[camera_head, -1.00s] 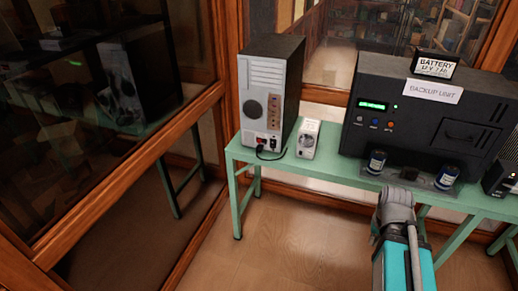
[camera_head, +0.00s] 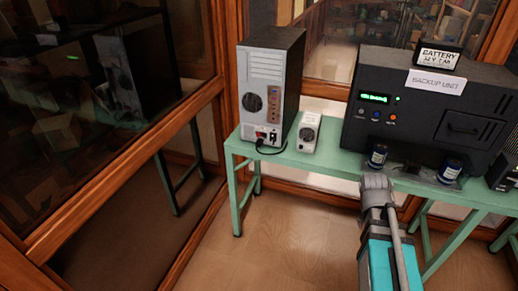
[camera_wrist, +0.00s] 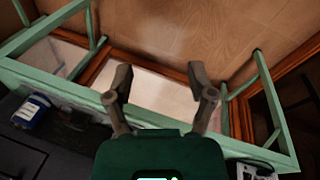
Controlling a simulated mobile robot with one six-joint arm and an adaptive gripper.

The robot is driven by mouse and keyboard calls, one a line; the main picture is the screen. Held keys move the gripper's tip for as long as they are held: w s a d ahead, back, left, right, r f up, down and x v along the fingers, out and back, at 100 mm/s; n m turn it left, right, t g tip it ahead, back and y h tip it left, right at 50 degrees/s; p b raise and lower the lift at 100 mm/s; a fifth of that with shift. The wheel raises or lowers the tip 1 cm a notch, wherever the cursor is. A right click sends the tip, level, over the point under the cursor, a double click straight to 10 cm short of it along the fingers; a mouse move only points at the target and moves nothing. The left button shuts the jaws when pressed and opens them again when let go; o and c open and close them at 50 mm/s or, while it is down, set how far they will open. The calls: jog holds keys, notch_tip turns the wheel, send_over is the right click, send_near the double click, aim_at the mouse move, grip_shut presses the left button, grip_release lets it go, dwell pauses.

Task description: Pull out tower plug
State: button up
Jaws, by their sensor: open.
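The tower (camera_head: 268,90) is a dark computer case with a light grey back panel, standing upright at the left end of the green table. A black plug (camera_head: 273,135) sits low on that panel, with a dark cord looping down to the tabletop. In the head view my arm reaches up from the bottom, right of the tower and in front of the table. In the wrist view my gripper (camera_wrist: 160,85) is open and empty, its two fingers apart over the floor and table edge. The tower and plug are not clear in the wrist view.
A white socket box (camera_head: 308,133) stands right of the tower. The green table (camera_head: 325,165) has bare front edge. A wood-framed glass wall stands left.

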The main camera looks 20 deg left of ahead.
jog(key=w+a+f+n+t+h+b, duration=0.35)
jog(key=w+a+n+b, duration=0.3)
jog(key=w, duration=0.45)
jog(key=n+t+y+b, duration=0.6)
jog(key=n+t+b, duration=0.8)
jog(key=n, duration=1.2)
send_near(258, 145)
jog(key=s+g+b, duration=0.1)
jog(key=s, duration=0.1)
jog(key=shift+a+r+m+h, duration=0.25)
jog(key=shift+a+r, duration=0.05)
jog(key=shift+r, duration=0.15)
jog(key=shift+w, duration=0.1)
jog(key=w, duration=1.3)
jog(key=shift+w+d, duration=0.2)
jog(key=shift+w, duration=0.15)
grip_shut()
